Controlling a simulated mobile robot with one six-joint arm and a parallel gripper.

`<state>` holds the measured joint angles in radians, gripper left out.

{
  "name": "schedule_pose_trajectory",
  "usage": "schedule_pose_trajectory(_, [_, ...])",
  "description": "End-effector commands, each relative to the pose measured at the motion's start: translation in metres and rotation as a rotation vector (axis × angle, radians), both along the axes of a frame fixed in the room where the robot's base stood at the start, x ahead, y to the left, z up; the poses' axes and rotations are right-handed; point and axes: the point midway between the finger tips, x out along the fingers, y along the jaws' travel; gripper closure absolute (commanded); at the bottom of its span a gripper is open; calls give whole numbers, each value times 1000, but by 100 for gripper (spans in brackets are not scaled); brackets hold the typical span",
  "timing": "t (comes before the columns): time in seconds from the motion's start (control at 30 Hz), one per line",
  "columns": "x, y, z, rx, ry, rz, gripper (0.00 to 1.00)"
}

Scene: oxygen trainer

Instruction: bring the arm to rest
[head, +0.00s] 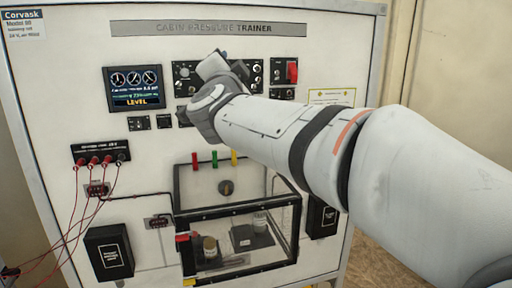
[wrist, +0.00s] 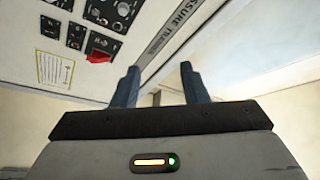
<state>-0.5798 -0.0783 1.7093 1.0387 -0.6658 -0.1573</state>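My arm reaches from the lower right across the head view to the upper part of the white trainer panel (head: 90,220). My gripper (head: 212,62) is in front of the switch area, partly hidden by my own wrist. In the wrist view, the two blue fingers of my gripper (wrist: 160,85) stand apart with nothing between them. They point past the panel's edge strip and touch nothing that I can see.
A lit display (head: 134,88) reads LEVEL. A red switch cover (head: 292,71) is right of my gripper and shows in the wrist view (wrist: 99,57). A clear chamber (head: 240,225) juts out below my arm. Red cables (head: 80,215) hang at left.

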Motion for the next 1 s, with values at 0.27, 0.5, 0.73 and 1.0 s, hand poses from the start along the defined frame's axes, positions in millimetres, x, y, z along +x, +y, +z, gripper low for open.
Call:
schedule_pose_trajectory(0.27, [-2,-13,-41,-139,61,81,60])
schedule_pose_trajectory(0.5, [-14,-26,-103,-309,177,184,60])
schedule_pose_trajectory(0.73, [-52,-58,-221,-544,432,315,60])
schedule_pose_trajectory(1.0, [-147,-130,-390,-792,907,445,60])
